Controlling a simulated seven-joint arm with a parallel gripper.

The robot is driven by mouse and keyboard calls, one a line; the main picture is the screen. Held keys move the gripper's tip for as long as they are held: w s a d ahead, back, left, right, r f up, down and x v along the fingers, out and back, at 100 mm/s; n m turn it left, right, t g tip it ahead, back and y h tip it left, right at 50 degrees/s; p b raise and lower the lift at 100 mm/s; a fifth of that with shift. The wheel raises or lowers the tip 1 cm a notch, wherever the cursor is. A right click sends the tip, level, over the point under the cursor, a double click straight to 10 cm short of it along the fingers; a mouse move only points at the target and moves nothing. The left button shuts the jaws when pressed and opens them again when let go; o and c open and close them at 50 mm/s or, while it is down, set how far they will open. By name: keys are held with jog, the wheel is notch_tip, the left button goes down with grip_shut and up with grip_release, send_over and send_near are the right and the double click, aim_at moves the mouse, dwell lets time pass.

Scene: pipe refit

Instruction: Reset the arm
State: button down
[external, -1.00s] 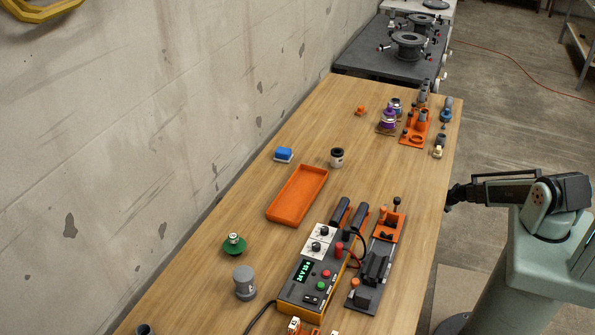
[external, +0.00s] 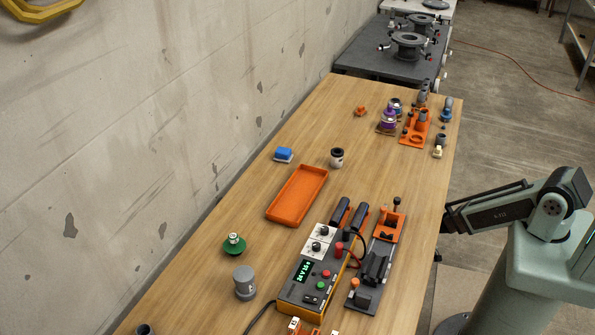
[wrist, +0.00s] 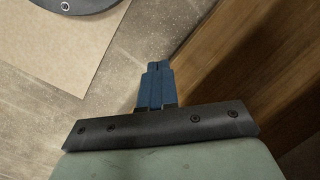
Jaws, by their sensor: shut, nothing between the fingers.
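In the wrist view my gripper (wrist: 156,84) has its two blue fingers pressed together with nothing between them. It points down past the wooden table's side, over the concrete floor. In the external view my arm reaches to the table's right edge; the gripper itself is hidden or too small to make out there. The long wooden table (external: 215,285) runs across the external view.
An orange tray (external: 297,195), a grey control box (external: 312,285) and a clamp fixture (external: 376,268) stand on the table. An orange rack (external: 415,130) with fittings is at the far end. The floor right of the table (external: 490,110) is clear.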

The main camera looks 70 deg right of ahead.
jog(key=s+a+r+n+g+h, duration=0.2)
jog(key=s+a+n+g, duration=0.4)
jog(key=s, duration=0.7)
jog(key=a+r+n, duration=0.1)
jog(key=a+n, duration=0.1)
jog(key=a, duration=0.2)
jog(key=shift+a+r, duration=0.25)
jog(key=shift+r, duration=0.15)
